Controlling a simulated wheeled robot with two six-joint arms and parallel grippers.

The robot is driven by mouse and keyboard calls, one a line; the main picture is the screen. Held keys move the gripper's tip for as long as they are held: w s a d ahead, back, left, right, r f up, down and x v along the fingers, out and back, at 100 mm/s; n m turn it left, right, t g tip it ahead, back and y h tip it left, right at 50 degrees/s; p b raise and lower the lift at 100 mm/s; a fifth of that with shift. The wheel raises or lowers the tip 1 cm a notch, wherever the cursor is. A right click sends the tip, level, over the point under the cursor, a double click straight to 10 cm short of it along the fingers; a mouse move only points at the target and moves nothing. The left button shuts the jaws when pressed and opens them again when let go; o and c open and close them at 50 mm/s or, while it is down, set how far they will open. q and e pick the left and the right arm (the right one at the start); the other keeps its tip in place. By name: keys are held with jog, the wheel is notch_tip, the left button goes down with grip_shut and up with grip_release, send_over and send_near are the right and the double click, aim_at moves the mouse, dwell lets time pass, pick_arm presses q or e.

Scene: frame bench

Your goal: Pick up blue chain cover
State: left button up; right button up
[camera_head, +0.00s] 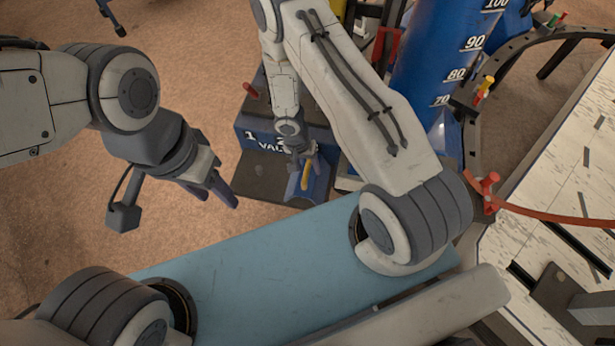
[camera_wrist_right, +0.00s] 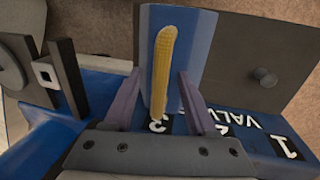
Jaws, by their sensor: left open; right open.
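A blue piece with a ridged yellow strip, which looks like the blue chain cover (camera_head: 294,188), is at the front of a dark bench block in the head view. It also shows in the right wrist view (camera_wrist_right: 200,42), upper middle, with the yellow strip (camera_wrist_right: 163,60) along it. My right gripper (camera_head: 304,166) is over it, open, one finger on each side of the yellow strip in the wrist view. I cannot tell whether the fingers touch it. My left gripper (camera_head: 217,197) is open and empty over the brown floor, left of the bench block.
The bench block (camera_head: 265,180) carries white numbers and lettering starting "VAL". A tall blue cylinder (camera_head: 430,50) with a number scale stands behind right. A red clamp (camera_head: 487,190) and red strip (camera_head: 560,217) lie near the white bench at right. Brown floor is open at left.

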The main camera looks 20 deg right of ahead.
grip_shut()
dwell(1.4)
